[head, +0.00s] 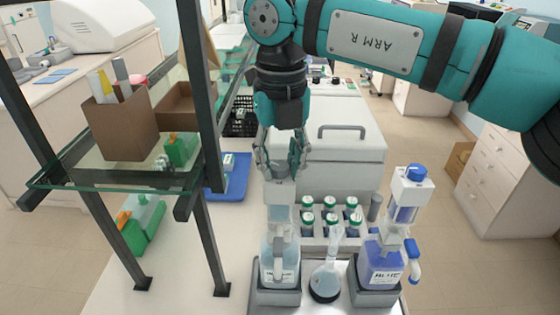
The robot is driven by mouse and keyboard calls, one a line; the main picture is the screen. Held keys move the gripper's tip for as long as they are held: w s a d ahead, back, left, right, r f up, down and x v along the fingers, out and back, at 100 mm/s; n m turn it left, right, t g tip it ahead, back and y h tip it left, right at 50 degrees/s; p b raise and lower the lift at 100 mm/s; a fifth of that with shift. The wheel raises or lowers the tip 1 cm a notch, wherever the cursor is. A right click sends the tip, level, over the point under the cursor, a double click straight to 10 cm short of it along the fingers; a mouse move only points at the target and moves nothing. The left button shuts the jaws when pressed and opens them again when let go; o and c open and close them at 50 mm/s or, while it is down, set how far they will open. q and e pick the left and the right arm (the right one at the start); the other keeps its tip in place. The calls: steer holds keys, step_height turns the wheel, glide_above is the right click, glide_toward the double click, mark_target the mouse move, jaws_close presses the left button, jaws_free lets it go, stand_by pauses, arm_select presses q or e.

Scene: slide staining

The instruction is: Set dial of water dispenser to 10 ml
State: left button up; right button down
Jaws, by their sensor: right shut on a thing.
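The water dispenser (282,217) is a bottle of pale clear liquid with a white pump head, standing upright in a grey holder at the front of the bench. My right gripper (281,167) comes down from above and is shut on the top of this dispenser, where the dial would be. The fingers hide most of the dial, and its setting cannot be read. My left gripper is not in view.
A blue-capped dispenser (384,260) labelled BLUE stands to the right, with a small flask (326,277) between the two. A rack of green-capped bottles (318,239) is behind. A glass shelf (90,175) with dark posts is close on the left.

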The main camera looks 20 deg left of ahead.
mark_target(281, 167)
steer(key=n, duration=0.5)
steer(key=shift+w+d+n, duration=0.1)
steer(key=shift+n, duration=0.2)
stand_by(0.4)
steer(key=c, duration=1)
jaws_free()
step_height(281, 167, up, 12)
